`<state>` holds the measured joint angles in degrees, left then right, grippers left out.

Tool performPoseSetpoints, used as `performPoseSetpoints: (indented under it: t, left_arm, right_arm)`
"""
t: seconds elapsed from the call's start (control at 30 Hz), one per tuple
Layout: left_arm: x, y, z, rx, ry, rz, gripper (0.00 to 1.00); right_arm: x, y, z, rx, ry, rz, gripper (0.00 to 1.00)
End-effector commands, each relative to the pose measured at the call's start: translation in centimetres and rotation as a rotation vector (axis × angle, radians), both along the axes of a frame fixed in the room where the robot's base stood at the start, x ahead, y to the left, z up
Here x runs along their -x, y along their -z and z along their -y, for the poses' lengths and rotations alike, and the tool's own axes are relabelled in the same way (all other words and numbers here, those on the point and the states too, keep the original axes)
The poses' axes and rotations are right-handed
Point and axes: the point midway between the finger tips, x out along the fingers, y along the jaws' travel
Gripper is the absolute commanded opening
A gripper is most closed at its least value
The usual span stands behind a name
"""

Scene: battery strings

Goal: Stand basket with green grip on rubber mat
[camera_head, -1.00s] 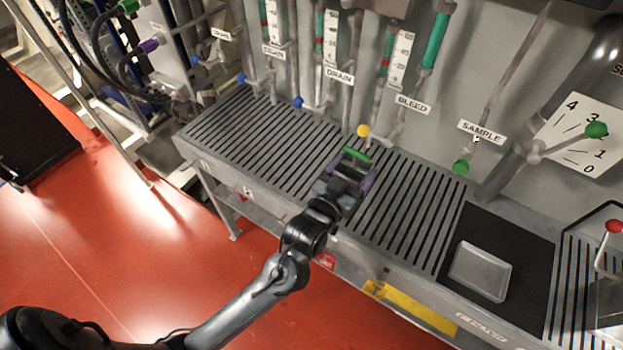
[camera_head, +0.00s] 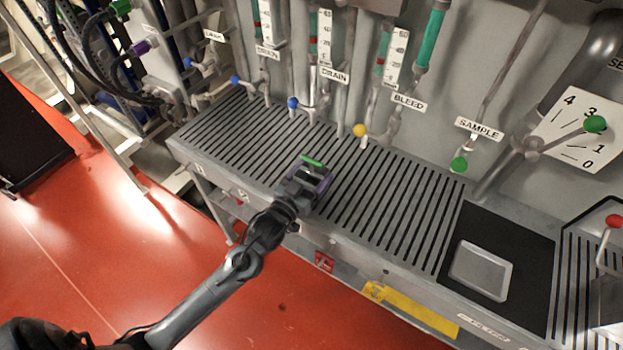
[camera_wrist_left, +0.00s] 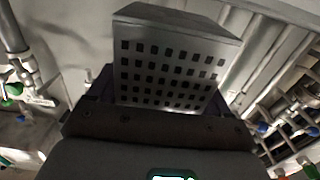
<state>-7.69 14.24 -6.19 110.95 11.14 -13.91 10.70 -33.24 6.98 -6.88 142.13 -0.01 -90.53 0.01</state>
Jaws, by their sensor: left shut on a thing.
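My left gripper (camera_head: 308,178) is shut on the basket, over the left-middle part of the slatted bench top. In the head view the basket's green grip (camera_head: 312,161) shows just beyond the fingers, and the gripper hides most of its body. In the left wrist view the basket (camera_wrist_left: 165,68) is a grey metal box with rows of square holes, between the fingers. I cannot tell its height above the slats. The black rubber mat (camera_head: 488,222) lies on the bench to the right, well apart from the basket. My right gripper is not in view.
A shallow metal tray (camera_head: 480,270) lies on the mat's front part; the mat's back part is bare. The slatted bench (camera_head: 400,205) is clear between gripper and mat. Valves with yellow (camera_head: 359,130) and green (camera_head: 458,165) knobs hang along the back wall.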

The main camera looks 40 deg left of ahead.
Motion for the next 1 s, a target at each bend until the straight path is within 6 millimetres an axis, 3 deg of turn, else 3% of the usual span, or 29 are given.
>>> performPoseSetpoints:
  t: [0.1, 0.5, 0.53, 0.67, 1.0]
  left_arm:
    - [0.00, 1.17, 0.00, 0.001, -0.001, 0.001, 0.36]
    - [-0.01, 1.51, 0.00, 0.000, -0.001, 0.003, 0.36]
    - [0.00, 1.61, 0.00, 0.000, -0.001, 0.001, 0.80]
    - [0.00, 1.56, 0.01, 0.000, -0.001, 0.001, 1.00]
    - [0.00, 1.09, 0.00, 0.000, -0.001, 0.002, 1.00]
  right_arm:
    - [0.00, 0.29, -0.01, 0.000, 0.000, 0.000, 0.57]
    - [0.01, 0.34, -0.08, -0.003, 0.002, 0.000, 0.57]
    - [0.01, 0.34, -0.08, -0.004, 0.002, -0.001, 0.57]
    - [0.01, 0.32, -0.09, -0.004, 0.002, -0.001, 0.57]
    - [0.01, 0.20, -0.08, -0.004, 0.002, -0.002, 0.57]
